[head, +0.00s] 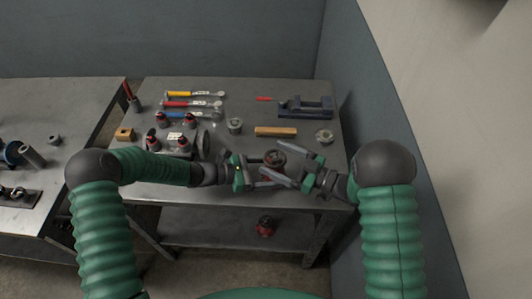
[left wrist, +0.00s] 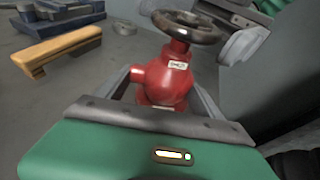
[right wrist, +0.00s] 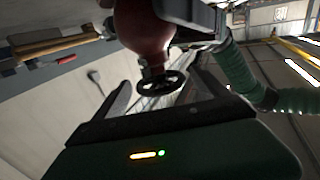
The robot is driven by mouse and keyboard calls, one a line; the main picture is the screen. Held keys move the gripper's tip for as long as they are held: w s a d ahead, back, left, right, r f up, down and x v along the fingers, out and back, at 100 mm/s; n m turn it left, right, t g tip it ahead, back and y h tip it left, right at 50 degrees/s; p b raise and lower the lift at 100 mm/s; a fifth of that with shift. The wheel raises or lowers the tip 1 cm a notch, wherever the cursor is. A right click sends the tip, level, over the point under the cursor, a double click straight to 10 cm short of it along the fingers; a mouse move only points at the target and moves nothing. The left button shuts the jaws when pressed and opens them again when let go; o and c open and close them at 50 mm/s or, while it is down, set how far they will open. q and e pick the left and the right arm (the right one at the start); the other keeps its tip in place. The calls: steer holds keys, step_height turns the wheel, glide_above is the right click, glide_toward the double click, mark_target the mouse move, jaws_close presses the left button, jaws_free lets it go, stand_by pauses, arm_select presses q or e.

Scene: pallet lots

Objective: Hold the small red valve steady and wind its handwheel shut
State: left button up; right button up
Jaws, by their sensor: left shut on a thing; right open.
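The red valve, with a round body (left wrist: 170,82) and a dark handwheel (left wrist: 188,27) on top, is held in my left gripper (head: 265,174) above the table's front edge. The left fingers are shut on either side of the body. My right gripper (head: 298,168) is open, facing the valve from the right. In the right wrist view the spoked handwheel (right wrist: 161,84) lies between the spread right fingers or just beyond their tips; I see no clear contact. In the head view the fingers partly hide the valve body.
Several other red-and-dark valves (head: 162,120) stand at the table's left. A red object (head: 265,227) sits on the lower shelf. A wall closes the right side.

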mark_target(266, 153)
steer(key=shift+x, duration=1.95)
steer(key=shift+w, duration=0.1)
steer(key=c, duration=1.4)
steer(key=shift+o, duration=0.2)
